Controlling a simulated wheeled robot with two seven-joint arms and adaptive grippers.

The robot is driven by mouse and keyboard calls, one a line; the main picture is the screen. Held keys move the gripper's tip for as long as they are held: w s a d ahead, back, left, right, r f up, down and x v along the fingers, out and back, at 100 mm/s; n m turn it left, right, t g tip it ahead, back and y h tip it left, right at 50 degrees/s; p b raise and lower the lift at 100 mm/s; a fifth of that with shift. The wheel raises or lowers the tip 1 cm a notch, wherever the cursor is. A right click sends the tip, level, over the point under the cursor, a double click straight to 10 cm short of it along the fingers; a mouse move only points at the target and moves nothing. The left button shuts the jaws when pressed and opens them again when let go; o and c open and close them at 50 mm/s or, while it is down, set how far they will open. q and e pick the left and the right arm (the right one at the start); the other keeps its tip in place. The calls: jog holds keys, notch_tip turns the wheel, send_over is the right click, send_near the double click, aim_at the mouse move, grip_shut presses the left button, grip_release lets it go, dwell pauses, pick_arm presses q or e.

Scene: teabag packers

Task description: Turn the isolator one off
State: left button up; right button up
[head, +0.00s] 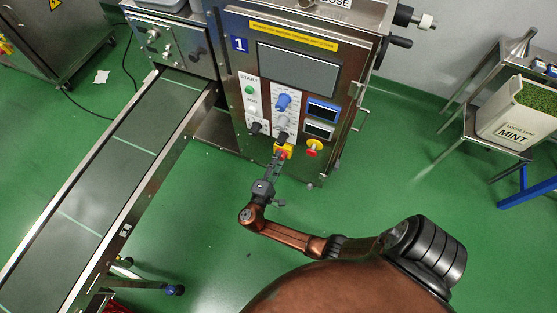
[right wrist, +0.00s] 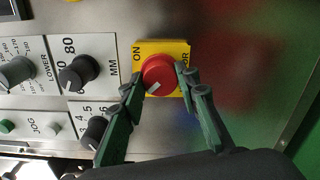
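The isolator is a round red knob (right wrist: 158,74) on a yellow plate (right wrist: 176,47) lettered ON, low on the machine's front panel. A pale mark shows near the knob's lower edge in the right wrist view. In the head view, the yellow plate (head: 284,149) is partly covered by my right gripper (head: 280,158). My right gripper's fingers are apart, one on each side of the knob and very close to it. I cannot tell whether they touch it. Part of the plate's lettering is hidden behind the fingers. My left gripper is not in view.
A conveyor (head: 120,155) runs to the left. A mint crate (head: 516,127) stands on a rack at right.

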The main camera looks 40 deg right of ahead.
jog(key=o, duration=0.5)
jog(key=v, duration=1.2)
jog(key=shift+s+f, duration=0.1)
